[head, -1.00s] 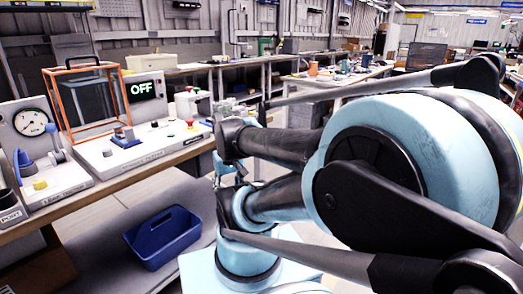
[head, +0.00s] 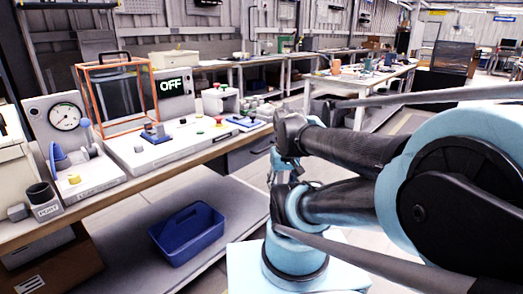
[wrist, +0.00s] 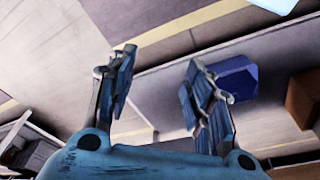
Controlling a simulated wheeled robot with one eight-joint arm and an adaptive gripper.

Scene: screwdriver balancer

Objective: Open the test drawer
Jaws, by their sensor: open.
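A grey drawer front (head: 250,149) shows under the bench top in the head view, just left of my arm. It looks shut; I cannot read a label on it, so I cannot tell if it is the test drawer. My gripper (wrist: 157,78) is open and empty in the wrist view, its two fingers wide apart. Beyond the fingers are the floor, a grey shelf surface and a blue tote (wrist: 236,78), all apart from the fingers. In the head view my arm fills the right side, and I cannot make out the fingers clearly.
The workbench (head: 140,172) carries a gauge panel (head: 64,118), an orange-framed clear box (head: 115,95), a display reading OFF (head: 172,86) and a red button (head: 218,120). The blue tote (head: 187,233) sits on the lower shelf. A brown box (head: 60,262) is at lower left.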

